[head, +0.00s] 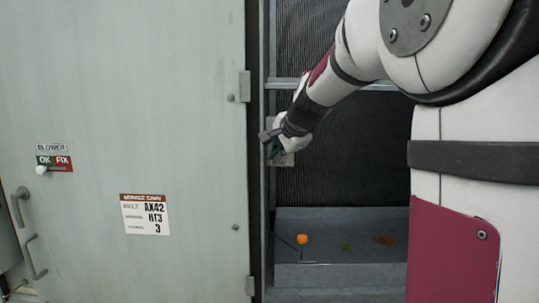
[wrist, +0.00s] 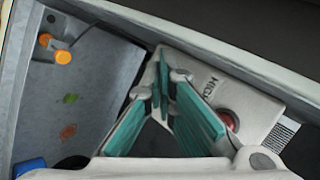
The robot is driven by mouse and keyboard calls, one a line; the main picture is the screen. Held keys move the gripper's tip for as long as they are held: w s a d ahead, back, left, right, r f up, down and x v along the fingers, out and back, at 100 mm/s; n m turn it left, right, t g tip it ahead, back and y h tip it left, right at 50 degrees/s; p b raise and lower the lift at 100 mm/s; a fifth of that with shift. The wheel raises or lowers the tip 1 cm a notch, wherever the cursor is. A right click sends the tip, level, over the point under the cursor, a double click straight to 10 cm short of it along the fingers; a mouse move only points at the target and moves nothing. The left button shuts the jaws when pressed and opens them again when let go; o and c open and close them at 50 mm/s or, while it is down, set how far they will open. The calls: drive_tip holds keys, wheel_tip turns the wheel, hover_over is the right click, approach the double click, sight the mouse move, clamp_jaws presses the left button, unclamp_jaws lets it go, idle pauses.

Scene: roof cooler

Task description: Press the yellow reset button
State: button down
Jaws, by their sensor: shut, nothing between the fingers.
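My gripper (head: 271,143) is at a pale control box (head: 284,159) on the frame beside the door edge. In the wrist view, my teal fingers (wrist: 161,80) come together at their tips, with nothing between them. They lie over the pale box (wrist: 262,108), which bears dark lettering and a round red button (wrist: 230,120) right of the fingers. No yellow button shows in either view; my fingers cover part of the box's face. I cannot tell whether the fingertips touch the box.
A grey tray (head: 340,278) below holds an orange knob (head: 302,239) on a thin stem and a few leaves. A large grey door (head: 130,100) stands left, with a service card (head: 146,214) and handles. A blue thing (wrist: 30,167) shows at lower left of the wrist view.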

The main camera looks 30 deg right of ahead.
drive_tip(key=shift+s, duration=0.1)
drive_tip(key=shift+s+a+p, duration=0.45)
drive_tip(key=shift+s, duration=0.2)
drive_tip(key=s+a+p, duration=0.1)
drive_tip(key=s+a, duration=0.1)
drive_tip(key=s+p, duration=0.1)
drive_tip(key=s, duration=0.1)
drive_tip(key=shift+s+a+p, duration=0.1)
drive_tip(key=shift+a+p, duration=0.2)
drive_tip(key=shift+a, duration=0.1)
idle(0.4)
